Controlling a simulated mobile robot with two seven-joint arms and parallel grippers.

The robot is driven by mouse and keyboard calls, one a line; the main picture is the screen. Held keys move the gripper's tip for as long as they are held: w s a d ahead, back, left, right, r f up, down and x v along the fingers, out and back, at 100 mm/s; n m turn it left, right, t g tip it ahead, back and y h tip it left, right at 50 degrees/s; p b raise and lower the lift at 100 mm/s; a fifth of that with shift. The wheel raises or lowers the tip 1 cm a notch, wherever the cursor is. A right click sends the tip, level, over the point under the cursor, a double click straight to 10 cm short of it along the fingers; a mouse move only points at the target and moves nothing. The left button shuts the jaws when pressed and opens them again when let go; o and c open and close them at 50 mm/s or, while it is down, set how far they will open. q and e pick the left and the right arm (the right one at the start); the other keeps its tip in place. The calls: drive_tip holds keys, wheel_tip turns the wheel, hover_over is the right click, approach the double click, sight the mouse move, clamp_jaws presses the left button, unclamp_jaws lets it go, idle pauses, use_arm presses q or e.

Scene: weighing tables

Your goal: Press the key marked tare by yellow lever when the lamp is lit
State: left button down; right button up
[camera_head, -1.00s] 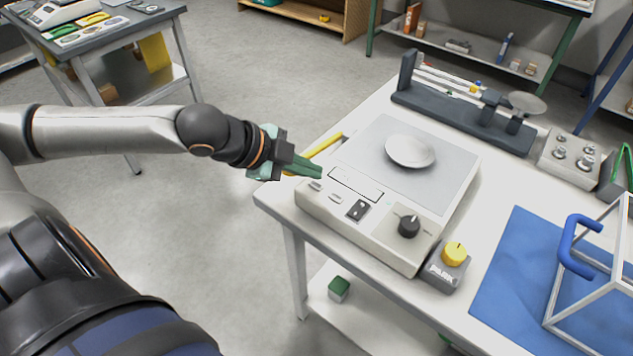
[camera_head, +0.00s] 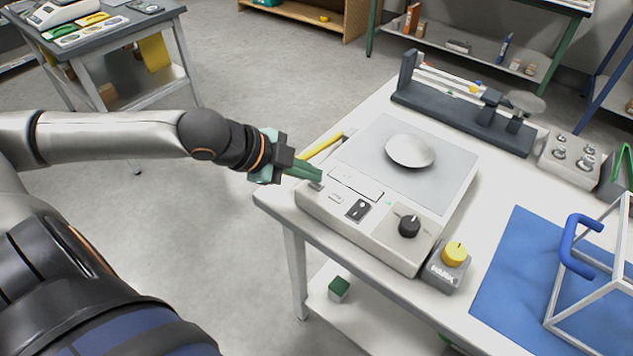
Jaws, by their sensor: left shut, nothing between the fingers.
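The white scale (camera_head: 455,205) stands on the table with a round metal pan (camera_head: 410,151) on top. The yellow lever (camera_head: 323,146) sticks out at its far left side. One small pale key (camera_head: 336,198) shows on the front panel; its marking is too small to read. The other key, nearer the lever, is mostly hidden under my left fingertips. A small green lamp (camera_head: 389,203) on the panel glows. My left gripper (camera_head: 319,178) is shut and empty, its tips at the hidden key; I cannot tell whether it is pressed down. My right gripper is out of view.
A black switch (camera_head: 358,209), a black knob (camera_head: 409,226) and a grey box with a yellow knob (camera_head: 455,254) are to the right. A beam balance (camera_head: 460,110) stands behind. A blue mat (camera_head: 510,265) lies at right under a clear-sided frame (camera_head: 585,300).

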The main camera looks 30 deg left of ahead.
sight(309, 188)
use_arm(q)
drive_tip(key=shift+f, duration=0.4)
idle(0.4)
drive_tip(key=shift+r, duration=0.1)
drive_tip(key=shift+r+p, duration=0.75)
drive_tip(key=shift+p, duration=0.25)
wheel_tip(309, 188, up, 5)
drive_tip(key=p, duration=0.6)
idle(0.6)
drive_tip(key=shift+s, duration=0.1)
